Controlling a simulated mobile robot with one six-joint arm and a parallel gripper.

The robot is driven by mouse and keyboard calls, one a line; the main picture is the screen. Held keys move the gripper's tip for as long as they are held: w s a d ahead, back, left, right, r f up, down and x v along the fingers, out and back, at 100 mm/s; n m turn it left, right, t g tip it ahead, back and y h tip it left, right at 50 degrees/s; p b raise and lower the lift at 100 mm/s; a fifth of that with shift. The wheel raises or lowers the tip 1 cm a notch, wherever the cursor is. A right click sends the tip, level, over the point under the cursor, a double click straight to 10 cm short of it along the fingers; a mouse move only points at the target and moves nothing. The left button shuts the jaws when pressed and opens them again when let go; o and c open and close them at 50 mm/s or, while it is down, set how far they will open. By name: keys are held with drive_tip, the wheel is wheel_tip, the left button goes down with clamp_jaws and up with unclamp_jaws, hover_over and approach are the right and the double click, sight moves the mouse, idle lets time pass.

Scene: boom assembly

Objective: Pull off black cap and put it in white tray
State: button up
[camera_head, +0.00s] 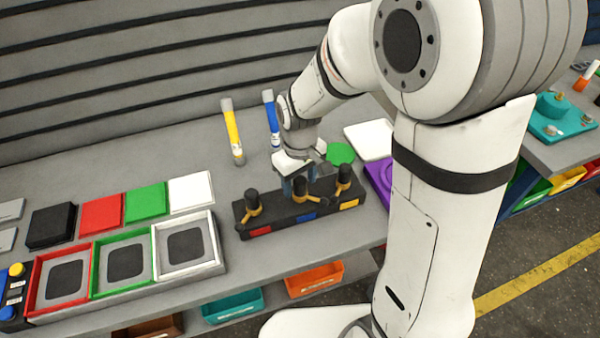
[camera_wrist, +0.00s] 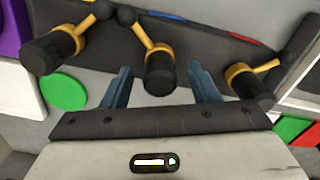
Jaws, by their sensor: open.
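Three black caps stand in a row on a black block (camera_head: 266,223), each with a yellow collar and a yellow lever. In the head view they are the left cap (camera_head: 252,198), the middle cap (camera_head: 300,187) and the right cap (camera_head: 344,173). My gripper (camera_head: 297,184) is at the middle cap, partly hiding it. In the wrist view, my gripper (camera_wrist: 161,84) is open, with one blue finger on each side of the middle cap (camera_wrist: 158,76) and visible gaps to both. The white tray (camera_head: 217,241) is left of the block and looks empty.
A green tray (camera_head: 95,267) and a red tray (camera_head: 36,278) adjoin the white one. Black, red, green and white flat pieces (camera_head: 191,193) lie behind them. Yellow (camera_head: 232,132) and blue (camera_head: 271,118) tubes stand behind the block. A purple piece (camera_head: 378,180) lies right of it.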

clamp_jaws()
idle(0.8)
